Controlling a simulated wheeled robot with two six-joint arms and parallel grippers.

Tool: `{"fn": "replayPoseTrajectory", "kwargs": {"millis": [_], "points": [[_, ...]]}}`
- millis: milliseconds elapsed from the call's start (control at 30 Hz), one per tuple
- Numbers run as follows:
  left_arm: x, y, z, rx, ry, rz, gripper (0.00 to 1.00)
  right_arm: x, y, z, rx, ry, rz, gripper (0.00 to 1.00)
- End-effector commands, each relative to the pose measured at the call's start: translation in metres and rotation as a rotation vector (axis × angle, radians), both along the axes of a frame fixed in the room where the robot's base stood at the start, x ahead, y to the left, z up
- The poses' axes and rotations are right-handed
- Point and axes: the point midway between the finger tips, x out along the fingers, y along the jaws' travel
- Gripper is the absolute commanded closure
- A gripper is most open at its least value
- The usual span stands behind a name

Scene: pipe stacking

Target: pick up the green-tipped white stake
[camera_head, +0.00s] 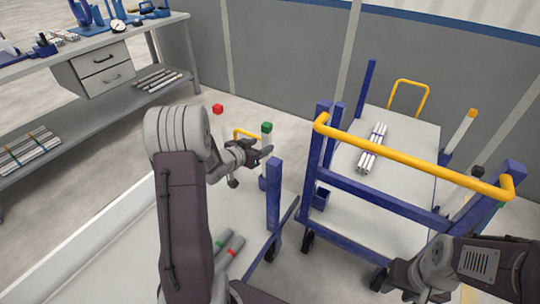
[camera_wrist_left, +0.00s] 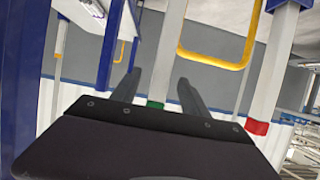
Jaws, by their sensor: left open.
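The green-tipped white stake (camera_head: 266,141) stands upright near the middle of the head view, its green cap on top. My left gripper (camera_head: 262,155) is open at the stake's upper part, just below the cap. In the left wrist view the white stake (camera_wrist_left: 172,45) runs between the two spread fingers (camera_wrist_left: 158,90), with its green tip (camera_wrist_left: 155,104) close to the palm. I cannot tell whether a finger touches it. My right gripper (camera_head: 395,278) is low at the right of the head view, and its finger opening is unclear.
A red-tipped stake (camera_head: 218,109) stands behind my left arm. A blue cart frame with a yellow handle (camera_head: 410,155) is close on the right. A white cart top (camera_head: 405,150) holds several pipes (camera_head: 372,150). Grey pipes (camera_head: 230,250) lie below my left gripper. A workbench (camera_head: 95,42) stands at the left.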

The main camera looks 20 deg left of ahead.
Motion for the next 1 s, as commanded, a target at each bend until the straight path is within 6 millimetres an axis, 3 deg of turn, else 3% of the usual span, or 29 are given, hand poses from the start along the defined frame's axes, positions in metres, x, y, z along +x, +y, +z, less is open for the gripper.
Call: {"fn": "replayPoseTrajectory", "kwargs": {"millis": [200,367,633,900,1000], "points": [[0.029,-0.005,-0.015,0.0,0.001,-0.002,0.47,0.0,0.0,-0.012,0.0,0.001,0.0,0.64],[0.034,-0.005,-0.016,0.001,0.002,0.0,0.47,0.0,0.0,-0.014,0.0,0.0,0.0,0.64],[0.074,-0.008,-0.037,0.002,0.002,-0.002,0.47,0.0,0.0,-0.032,0.0,0.0,0.0,0.64],[0.079,-0.008,-0.036,0.001,0.003,0.001,0.47,0.0,0.0,-0.031,0.0,0.0,0.0,0.64],[0.078,-0.008,-0.036,0.001,0.003,0.001,0.75,0.0,0.0,-0.031,0.0,0.0,0.0,0.64]]}}
